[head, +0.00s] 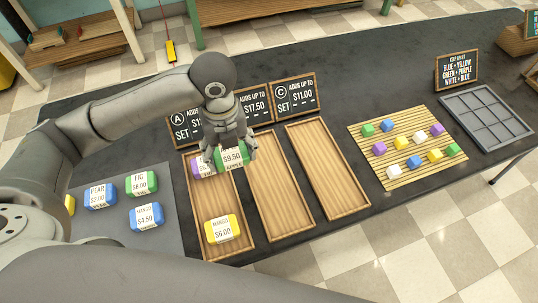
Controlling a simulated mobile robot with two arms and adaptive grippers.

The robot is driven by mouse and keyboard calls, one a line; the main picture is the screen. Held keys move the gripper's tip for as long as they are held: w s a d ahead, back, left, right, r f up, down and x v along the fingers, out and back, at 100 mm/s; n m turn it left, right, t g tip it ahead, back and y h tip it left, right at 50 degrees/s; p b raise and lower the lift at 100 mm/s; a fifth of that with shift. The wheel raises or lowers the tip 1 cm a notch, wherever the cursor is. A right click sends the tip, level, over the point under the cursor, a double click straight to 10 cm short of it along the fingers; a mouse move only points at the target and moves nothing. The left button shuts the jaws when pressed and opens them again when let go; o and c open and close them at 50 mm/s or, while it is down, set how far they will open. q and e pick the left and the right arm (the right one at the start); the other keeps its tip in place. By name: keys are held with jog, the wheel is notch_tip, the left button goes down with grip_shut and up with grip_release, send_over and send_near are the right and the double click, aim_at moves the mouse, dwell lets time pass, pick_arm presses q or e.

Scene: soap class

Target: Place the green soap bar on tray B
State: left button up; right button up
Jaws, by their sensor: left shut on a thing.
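My left gripper (229,148) is shut on the green soap bar (234,159), which has a white label reading $9.50 Apple. The bar is over the far end of the trays, near the border between tray A (212,195) and tray B (280,195); its height above them is hard to tell. Tray B is a plain wooden tray, the middle of three, and its visible part is empty. Tray A holds a purple bar (203,167), partly hidden by the gripper, and a yellow Mango bar (222,229). My right gripper is not in view.
Empty tray C (327,170) is right of tray B. Price signs (295,97) stand behind the trays. A grey mat (175,235) at left holds blue, yellow and green bars. A slatted mat (375,150) with small coloured cubes and a grey grid tray (485,115) are at right.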

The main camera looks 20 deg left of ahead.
pick_arm(q)
jog(key=w+d+f, duration=0.2)
jog(key=w+f, duration=0.1)
jog(key=w, duration=0.3)
send_over(260, 153)
jog(key=f, duration=0.5)
jog(key=shift+s, duration=0.2)
jog(key=shift+w+d+f, duration=0.1)
jog(key=shift+w+f, duration=0.25)
jog(key=shift+f, duration=1.65)
jog(key=shift+f, duration=0.2)
jog(key=o, duration=1.1)
